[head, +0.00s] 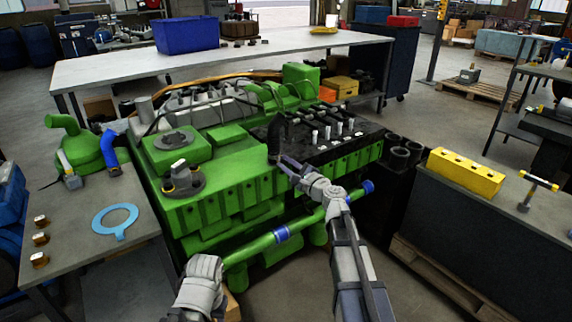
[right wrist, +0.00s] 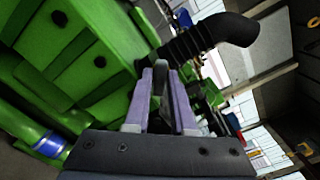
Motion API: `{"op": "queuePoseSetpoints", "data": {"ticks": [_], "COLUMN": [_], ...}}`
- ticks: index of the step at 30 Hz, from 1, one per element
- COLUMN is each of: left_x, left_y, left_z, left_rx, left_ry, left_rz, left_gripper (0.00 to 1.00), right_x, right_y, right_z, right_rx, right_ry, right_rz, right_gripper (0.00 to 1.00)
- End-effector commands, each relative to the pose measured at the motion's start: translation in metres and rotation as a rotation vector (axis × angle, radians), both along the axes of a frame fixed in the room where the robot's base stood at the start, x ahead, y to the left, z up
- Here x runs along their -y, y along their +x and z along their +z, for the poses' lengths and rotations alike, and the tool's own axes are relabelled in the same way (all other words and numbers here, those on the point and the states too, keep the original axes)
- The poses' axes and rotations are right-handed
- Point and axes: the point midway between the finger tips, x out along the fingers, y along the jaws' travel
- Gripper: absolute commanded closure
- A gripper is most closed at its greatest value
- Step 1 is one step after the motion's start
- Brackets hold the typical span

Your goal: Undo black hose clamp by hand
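The black hose (head: 277,138) stands up from the green engine (head: 225,190) at its near edge; in the right wrist view the ribbed hose (right wrist: 195,42) bends off to the upper right. My right gripper (head: 285,164) is at the foot of the hose. In the right wrist view its fingers (right wrist: 160,75) point at the hose's lower end, with a narrow dark gap and a small grey part between them. I cannot tell whether they grip it. The black clamp is not clearly distinguishable. A pale link of my left arm (head: 200,282) shows at the lower left; its fingers are not visible.
A green pipe with blue bands (head: 281,234) runs along the engine front beneath my right arm. A left bench (head: 100,255) bears a blue ring gasket (head: 115,233). A yellow block (head: 465,172) lies on the right bench. A long table (head: 110,70) stands behind the engine.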

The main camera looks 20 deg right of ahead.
Motion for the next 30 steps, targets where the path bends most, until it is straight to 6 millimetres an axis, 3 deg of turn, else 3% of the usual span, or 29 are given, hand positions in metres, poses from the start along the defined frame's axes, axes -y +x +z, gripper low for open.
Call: {"op": "queuePoseSetpoints", "data": {"ticks": [6, 29, 30], "left_x": [0.0000, 0.0000, 0.0000], "left_y": [0.0000, 0.0000, 0.0000], "left_z": [0.0000, -0.0001, -0.0001], "left_rx": [0.000, 0.000, 0.000], "left_ry": [0.000, 0.000, 0.000], "left_rz": [0.000, 0.000, 0.000], "left_gripper": [0.50, 0.50, 0.50], "right_x": [0.0001, -0.0001, -0.0001], "right_y": [-0.0001, 0.0000, 0.0000], "right_z": [-0.0001, -0.0002, -0.0002], "right_rx": [0.000, 0.023, 0.023], "right_ry": [0.000, -0.067, -0.067], "right_rz": [0.000, 0.001, 0.001], "right_gripper": [1.00, 1.00, 0.77]}}
